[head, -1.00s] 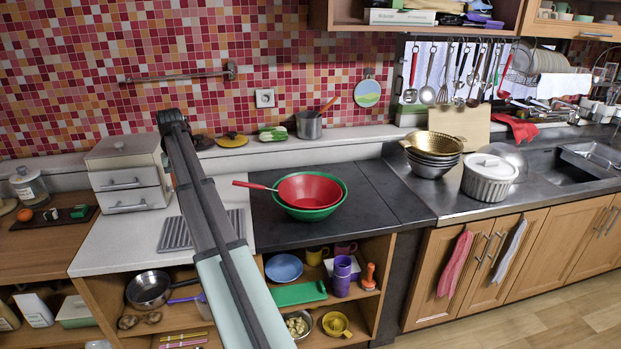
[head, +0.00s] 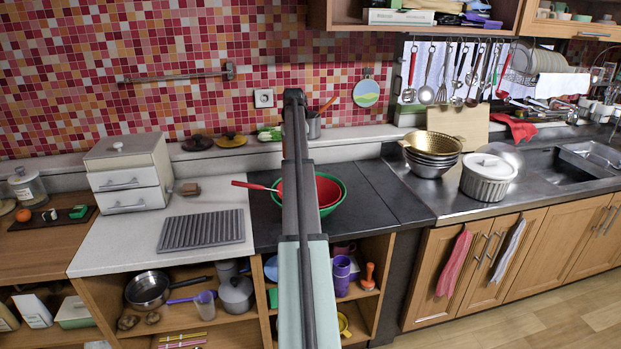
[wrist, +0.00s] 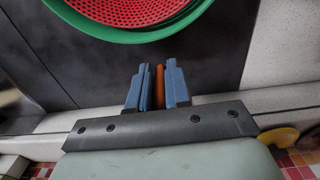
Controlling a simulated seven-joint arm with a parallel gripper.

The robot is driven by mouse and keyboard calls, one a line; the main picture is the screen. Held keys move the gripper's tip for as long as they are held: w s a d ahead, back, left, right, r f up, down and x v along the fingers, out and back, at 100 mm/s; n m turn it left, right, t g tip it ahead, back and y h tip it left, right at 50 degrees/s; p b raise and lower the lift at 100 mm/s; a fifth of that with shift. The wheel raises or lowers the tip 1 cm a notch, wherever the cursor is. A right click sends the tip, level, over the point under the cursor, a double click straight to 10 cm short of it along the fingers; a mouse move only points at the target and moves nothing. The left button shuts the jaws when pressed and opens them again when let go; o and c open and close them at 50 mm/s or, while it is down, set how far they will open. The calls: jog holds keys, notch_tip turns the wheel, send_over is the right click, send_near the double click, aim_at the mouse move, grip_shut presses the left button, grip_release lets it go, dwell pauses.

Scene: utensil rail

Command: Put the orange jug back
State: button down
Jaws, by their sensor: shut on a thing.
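My gripper (wrist: 158,87) is shut on a narrow orange piece in the wrist view. I take this piece for part of the orange jug (wrist: 160,85); its shape is mostly hidden between the fingers. The fingers are over the dark counter (wrist: 215,60), close beside the green bowl (wrist: 130,36) with the red colander (wrist: 120,10) in it. In the head view my arm hides the gripper and whatever it holds. I see no other orange jug in the head view.
The metal pot (head: 314,125) on the back ledge is partly behind my arm. Several utensils hang on the rail (head: 460,41) at the right. Stacked metal bowls (head: 432,165) and a white lidded pot (head: 489,178) stand right of the dark counter. The right part of that counter is clear.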

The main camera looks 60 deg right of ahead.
jog(key=s+d, duration=0.5)
jog(key=d, duration=0.1)
jog(key=shift+m, duration=0.3)
jog(key=shift+w+f, duration=0.1)
jog(key=shift+f, duration=5)
jog(key=shift+f, duration=0.15)
jog(key=c, duration=1.1)
grip_release()
jog(key=shift+o, duration=0.2)
notch_tip(320, 180, up, 12)
jog(key=shift+r, duration=0.2)
